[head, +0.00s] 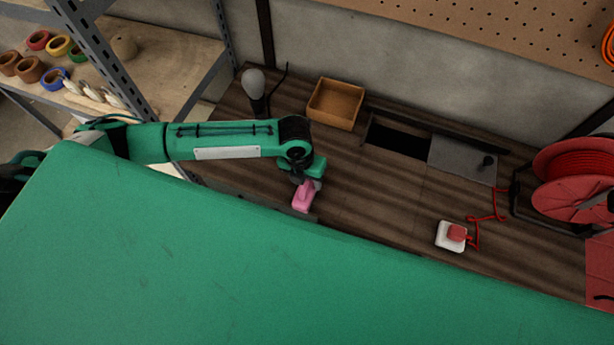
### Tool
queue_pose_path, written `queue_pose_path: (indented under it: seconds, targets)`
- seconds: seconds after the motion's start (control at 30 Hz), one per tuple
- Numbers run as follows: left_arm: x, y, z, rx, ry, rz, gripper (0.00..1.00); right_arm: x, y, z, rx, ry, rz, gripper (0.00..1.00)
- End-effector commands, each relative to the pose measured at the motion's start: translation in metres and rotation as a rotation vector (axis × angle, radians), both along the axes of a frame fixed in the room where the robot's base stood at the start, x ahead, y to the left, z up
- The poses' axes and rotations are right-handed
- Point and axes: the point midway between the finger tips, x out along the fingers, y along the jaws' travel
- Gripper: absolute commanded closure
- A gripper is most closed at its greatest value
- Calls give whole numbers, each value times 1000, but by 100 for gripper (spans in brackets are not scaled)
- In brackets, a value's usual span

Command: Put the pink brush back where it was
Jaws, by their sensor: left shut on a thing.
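The pink brush (303,197) shows in the head view, just left of the middle, over the front part of the wooden workbench (375,190). My left gripper (304,182) reaches in from the left and is shut on the pink brush, with the brush hanging below it. I cannot tell whether the brush touches the bench top. My right gripper is not in view.
An open wooden box (336,103) and a grey bulb-shaped thing (255,88) stand at the back. A dark slot (397,138), a white-and-red switch (451,236) and a red cable reel (575,178) lie to the right. A shelf (165,70) stands at left.

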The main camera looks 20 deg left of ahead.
Motion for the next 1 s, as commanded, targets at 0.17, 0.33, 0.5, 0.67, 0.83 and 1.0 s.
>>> queue_pose_path:
  seconds: [0.17,0.33,0.5,0.67,0.83,1.0]
  targets:
    - [0,0,0,-1,-1,0,75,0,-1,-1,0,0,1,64]
    - [0,0,-2,0,0,0,45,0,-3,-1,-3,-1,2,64]
    - [0,0,-2,-1,0,0,35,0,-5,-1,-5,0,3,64]
    - [0,0,-1,-1,0,0,35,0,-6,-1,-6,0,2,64]
    - [2,1,10,-2,-3,0,35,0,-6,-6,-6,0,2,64]
    - [2,6,41,-2,-6,-1,35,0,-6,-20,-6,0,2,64]
